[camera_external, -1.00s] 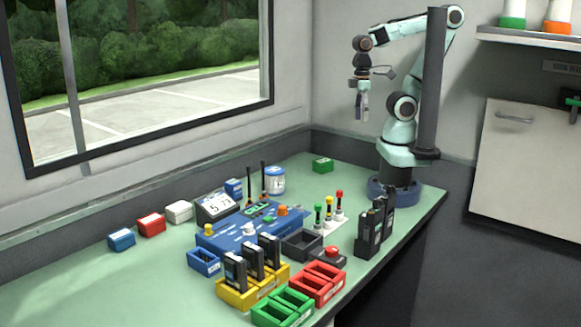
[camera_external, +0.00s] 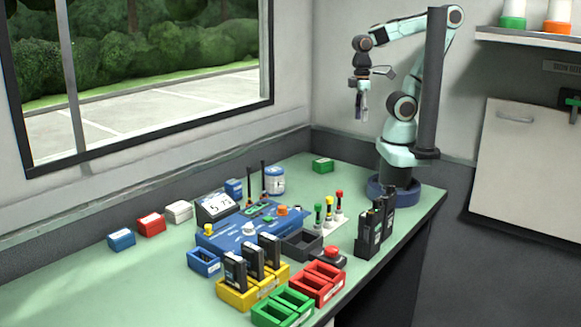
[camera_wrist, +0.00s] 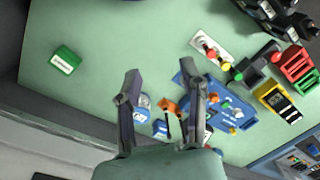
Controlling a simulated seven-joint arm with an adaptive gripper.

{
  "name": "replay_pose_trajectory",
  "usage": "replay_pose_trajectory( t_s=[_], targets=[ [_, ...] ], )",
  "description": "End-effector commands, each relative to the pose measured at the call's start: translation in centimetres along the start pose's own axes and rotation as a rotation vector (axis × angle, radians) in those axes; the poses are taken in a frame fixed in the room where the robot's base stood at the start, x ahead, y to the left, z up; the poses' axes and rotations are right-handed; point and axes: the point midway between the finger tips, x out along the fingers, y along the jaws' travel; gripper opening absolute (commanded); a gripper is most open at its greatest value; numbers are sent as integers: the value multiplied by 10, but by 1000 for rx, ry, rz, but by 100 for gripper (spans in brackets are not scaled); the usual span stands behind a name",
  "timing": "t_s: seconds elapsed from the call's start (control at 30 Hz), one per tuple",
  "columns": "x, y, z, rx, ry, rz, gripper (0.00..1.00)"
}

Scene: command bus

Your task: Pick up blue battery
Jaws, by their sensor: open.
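Two blue blocks that could be the blue battery show in the external view. One blue block (camera_external: 121,239) with a pale label lies at the far left end of a row with red and white blocks. Another blue block (camera_external: 233,188) stands behind the display, and a blue block (camera_wrist: 160,128) shows between my fingers low in the wrist view. My gripper (camera_external: 361,112) is open and empty, high above the back of the table. In the wrist view its fingers (camera_wrist: 163,85) are spread apart, partly hiding things below.
The blue console (camera_external: 235,239) with antennas fills the middle. A red block (camera_external: 151,225), white block (camera_external: 179,211), green block (camera_external: 322,165) and white-blue canister (camera_external: 274,182) stand around it. Yellow (camera_external: 232,296), red and green trays and black radios (camera_external: 368,230) line the front.

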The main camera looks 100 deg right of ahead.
Motion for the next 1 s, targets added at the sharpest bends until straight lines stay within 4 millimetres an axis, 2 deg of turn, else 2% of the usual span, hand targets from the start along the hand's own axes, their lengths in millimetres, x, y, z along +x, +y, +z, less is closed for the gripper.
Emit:
replay_pose_trajectory(
  t_s=[0.4,0.43,0.5,0.53,0.9,0.97,1.0],
  targets=[
    [0,0,0,0,0,0,41],
    [0,0,0,0,0,0,44],
    [0,0,0,0,0,0,66],
    [0,0,0,0,0,0,74],
    [0,0,-1,32,5,0,74],
    [-1,1,-6,92,28,2,74],
    [-9,4,-18,154,82,7,74]
  ],
)
